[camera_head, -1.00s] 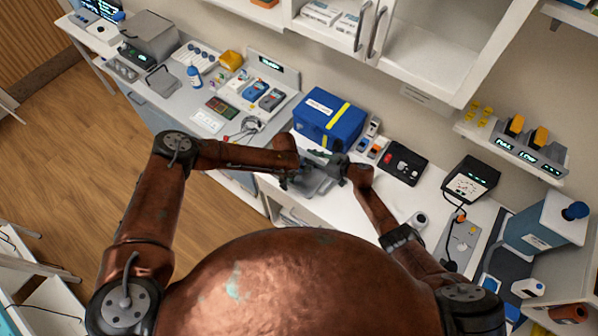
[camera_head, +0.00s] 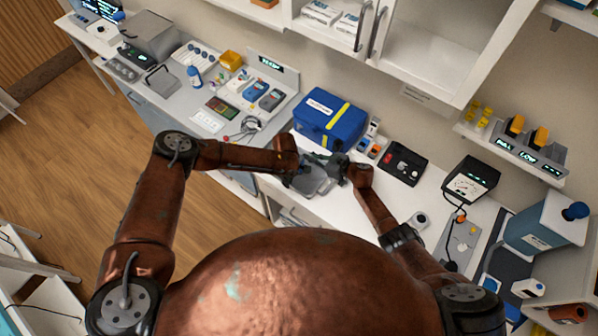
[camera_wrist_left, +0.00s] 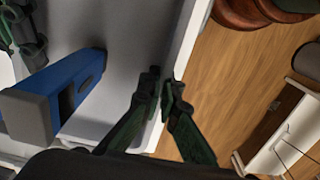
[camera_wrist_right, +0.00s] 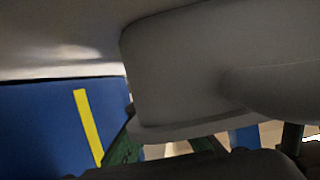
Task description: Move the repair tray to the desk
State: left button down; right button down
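A grey tray-like piece (camera_head: 318,184), which I take to be the repair tray, lies low over the white counter in the head view, partly hidden by my grippers. My left gripper (camera_head: 298,181) is at its left side. In the left wrist view its two dark green fingertips (camera_wrist_left: 162,88) are close together at a white edge; whether they pinch anything is unclear. My right gripper (camera_head: 328,162) is at the tray's far side, close to the left one. In the right wrist view a smooth grey shape (camera_wrist_right: 190,70) blocks most of its fingers.
A blue case (camera_head: 330,122) with a yellow stripe stands right behind my grippers. A black device (camera_head: 402,163) and small meters (camera_head: 370,147) are to its right. Wall cabinets (camera_head: 440,50) overhang the back. Bare white counter (camera_head: 372,192) shows beside my right arm.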

pick_arm(q)
jog(key=shift+r, duration=0.1)
pick_arm(e)
jog(key=shift+r, duration=0.1)
